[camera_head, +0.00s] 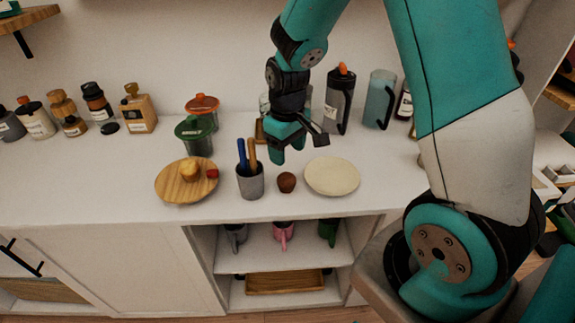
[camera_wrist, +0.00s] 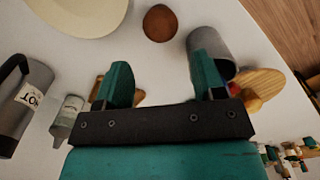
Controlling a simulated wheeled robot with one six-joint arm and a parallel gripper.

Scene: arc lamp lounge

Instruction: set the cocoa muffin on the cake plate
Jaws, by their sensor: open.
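The cocoa muffin (camera_head: 287,182) is small and dark brown. It stands on the white counter between the grey cup and the cake plate, and also shows in the wrist view (camera_wrist: 160,23). The cake plate (camera_head: 332,176) is round, cream and empty, just right of the muffin; its edge shows at the top left of the wrist view (camera_wrist: 85,12). My gripper (camera_head: 289,153) is above the counter, behind the muffin in the head view. Its two teal fingers stand wide apart in the wrist view (camera_wrist: 162,82), with nothing between them.
A grey cup (camera_head: 250,182) with blue and brown handles stands close left of the muffin. Jars, bottles and a dark tumbler (camera_head: 340,98) line the back. The counter's front edge is near.

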